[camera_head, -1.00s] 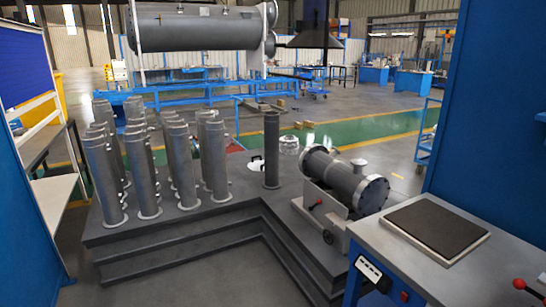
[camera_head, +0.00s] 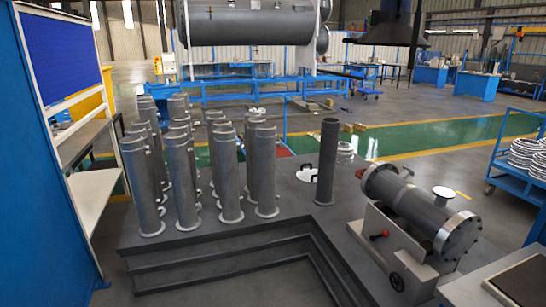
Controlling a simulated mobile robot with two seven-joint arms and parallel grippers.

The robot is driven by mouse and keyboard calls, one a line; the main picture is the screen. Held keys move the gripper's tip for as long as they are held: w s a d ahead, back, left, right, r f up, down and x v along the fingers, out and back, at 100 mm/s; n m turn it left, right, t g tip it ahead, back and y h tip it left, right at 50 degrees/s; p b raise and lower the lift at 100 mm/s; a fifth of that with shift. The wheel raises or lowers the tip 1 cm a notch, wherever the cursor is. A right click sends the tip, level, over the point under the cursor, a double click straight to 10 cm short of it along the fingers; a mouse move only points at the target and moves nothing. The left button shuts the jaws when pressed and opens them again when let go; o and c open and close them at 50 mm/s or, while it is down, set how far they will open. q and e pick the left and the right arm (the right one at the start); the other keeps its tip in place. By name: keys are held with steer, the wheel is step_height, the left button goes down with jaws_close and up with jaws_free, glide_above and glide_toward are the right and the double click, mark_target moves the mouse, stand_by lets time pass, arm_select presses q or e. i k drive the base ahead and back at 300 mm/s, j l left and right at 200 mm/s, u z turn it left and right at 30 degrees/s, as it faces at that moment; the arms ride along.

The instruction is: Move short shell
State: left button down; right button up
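Several upright grey flanged shells stand in rows on the left of a dark stepped platform (camera_head: 215,244); one front shell (camera_head: 143,186) is at the left end of the front row. A plain grey cylinder (camera_head: 327,160) stands alone near the platform's middle. A larger flanged shell (camera_head: 412,205) lies on its side in a light grey stand (camera_head: 385,238) at the right, with a short nozzle on top. I cannot tell which one is the short shell. Neither of my grippers is in the view.
A blue panel (camera_head: 35,190) and a shelf rack (camera_head: 95,195) stand at the left. A workbench with a dark pad (camera_head: 525,283) is at the lower right, and a blue cart (camera_head: 520,170) at the right edge. Floor is open in front of the steps.

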mark_target(330, 129)
steer(key=i+u, duration=0.1)
steer(key=i, duration=1.3)
steer(key=i+j+z, duration=0.15)
steer(key=i+z, duration=0.35)
steer(key=i+j+z, duration=0.3)
steer(key=i+z, duration=0.15)
steer(key=i+j+z, duration=0.65)
steer(key=j+z, duration=0.35)
